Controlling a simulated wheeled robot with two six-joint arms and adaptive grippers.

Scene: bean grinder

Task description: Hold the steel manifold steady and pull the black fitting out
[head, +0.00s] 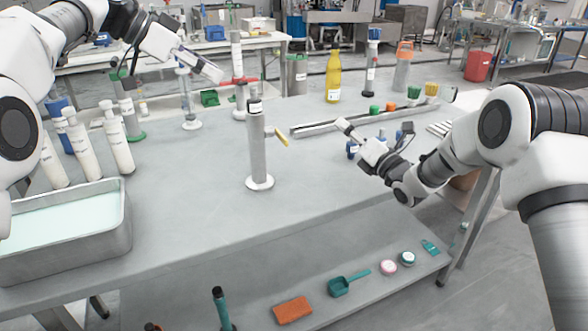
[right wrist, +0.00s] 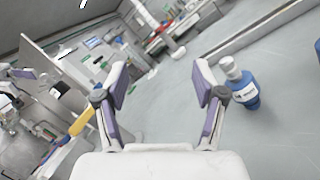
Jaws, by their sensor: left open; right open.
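The steel manifold (head: 257,150) stands upright on the bench as a tall grey cylinder on a round white base, in the middle of the head view. I cannot make out the manifold there.
A metal tray (head: 125,225) of pale liquid and several white bottles (head: 118,140) stand at the left. A long metal rail (head: 340,122) lies behind my right gripper. A yellow bottle (head: 333,78) stands farther back. A blue bottle (right wrist: 243,90) is beside my right gripper.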

